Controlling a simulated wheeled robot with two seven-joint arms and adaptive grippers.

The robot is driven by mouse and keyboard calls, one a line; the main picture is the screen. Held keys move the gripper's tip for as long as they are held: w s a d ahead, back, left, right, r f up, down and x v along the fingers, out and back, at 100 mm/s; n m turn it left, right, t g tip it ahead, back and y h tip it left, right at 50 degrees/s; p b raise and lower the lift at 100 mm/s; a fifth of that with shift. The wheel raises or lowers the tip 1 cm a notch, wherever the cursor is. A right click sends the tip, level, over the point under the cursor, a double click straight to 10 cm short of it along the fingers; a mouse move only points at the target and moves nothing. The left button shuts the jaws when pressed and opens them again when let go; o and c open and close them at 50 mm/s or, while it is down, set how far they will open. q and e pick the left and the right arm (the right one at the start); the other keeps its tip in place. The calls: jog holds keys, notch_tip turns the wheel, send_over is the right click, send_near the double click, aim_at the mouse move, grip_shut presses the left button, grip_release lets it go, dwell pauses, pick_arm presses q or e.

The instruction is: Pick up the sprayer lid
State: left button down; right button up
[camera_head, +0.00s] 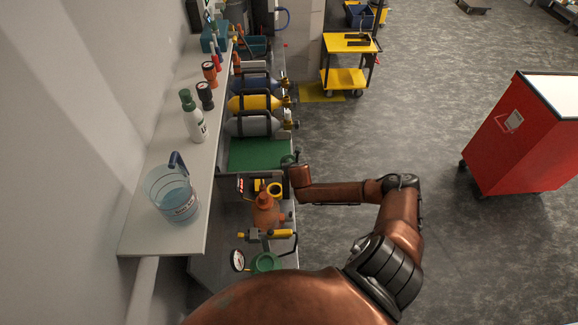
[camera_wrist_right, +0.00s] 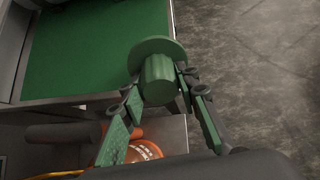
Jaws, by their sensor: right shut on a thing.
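The sprayer lid (camera_wrist_right: 158,78) is a green piece with a wide round flange and a narrower cylinder, seen in the right wrist view. My right gripper (camera_wrist_right: 160,92) is shut on it, with one finger on each side of the cylinder. The lid is held near the edge of a green mat. In the head view my right gripper (camera_head: 290,161) is small, at the right edge of the bench beside the mat; the lid is hard to make out there. An orange bottle-like body (camera_head: 265,212) stands nearer on the bench. My left gripper is out of view.
The green mat (camera_head: 256,154) lies bare on the bench. Several gas cylinders (camera_head: 252,103) lie beyond it. A shelf on the left holds a clear jug (camera_head: 175,203) and a white bottle (camera_head: 194,122). A gauge (camera_head: 238,260) is near. Open floor lies right.

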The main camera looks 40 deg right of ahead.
jog(key=o, duration=1.3)
jog(key=v, duration=1.2)
